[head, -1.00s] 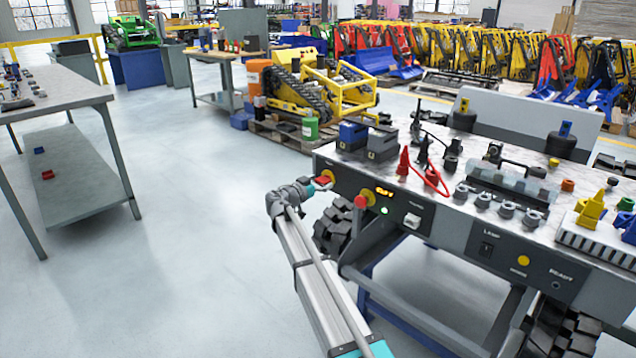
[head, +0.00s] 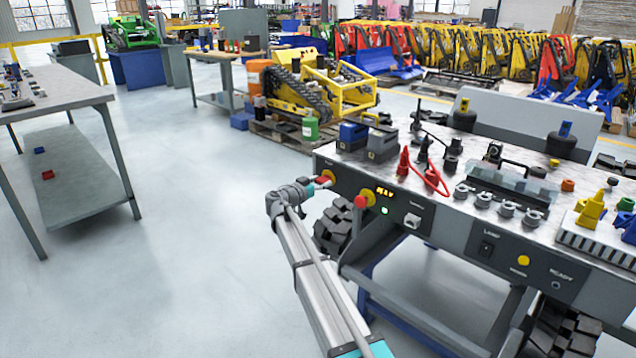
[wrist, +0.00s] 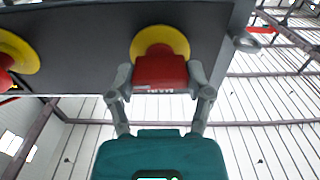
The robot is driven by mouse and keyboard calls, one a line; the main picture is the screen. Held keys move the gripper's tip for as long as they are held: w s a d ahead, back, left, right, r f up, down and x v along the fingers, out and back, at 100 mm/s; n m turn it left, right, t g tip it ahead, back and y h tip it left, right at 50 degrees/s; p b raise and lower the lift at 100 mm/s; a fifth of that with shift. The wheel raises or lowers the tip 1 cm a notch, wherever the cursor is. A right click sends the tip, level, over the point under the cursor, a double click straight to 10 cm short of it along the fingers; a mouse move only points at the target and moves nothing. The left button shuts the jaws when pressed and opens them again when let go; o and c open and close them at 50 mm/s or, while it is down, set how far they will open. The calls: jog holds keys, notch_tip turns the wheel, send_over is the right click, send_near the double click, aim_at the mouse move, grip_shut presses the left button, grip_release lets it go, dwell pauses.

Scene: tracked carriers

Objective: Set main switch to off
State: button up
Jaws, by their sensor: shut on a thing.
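The main switch is a red handle on a round yellow plate, at the left end of the dark front panel (head: 345,187) in the head view. In the wrist view the red handle (wrist: 160,72) sits in front of its yellow plate (wrist: 160,38), and its lettering appears upside down. My gripper (wrist: 160,78) is shut on the handle, one finger against each side. In the head view my gripper (head: 318,184) reaches the panel from the left and partly hides the switch. I cannot tell the switch's set position.
Right of the switch are a red knob (head: 361,202) on a yellow plate, a lit amber display (head: 385,191) and a lit green lamp (head: 385,211). A black tracked wheel (head: 333,232) is below the panel. Open floor lies left, before a grey table (head: 60,92).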

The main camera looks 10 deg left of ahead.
jog(key=shift+w, duration=0.15)
jog(key=n, duration=0.8)
jog(key=shift+w, duration=0.1)
jog(key=n, duration=0.9)
dwell(0.5)
jog(key=o, duration=1.1)
jog(key=shift+o, duration=0.2)
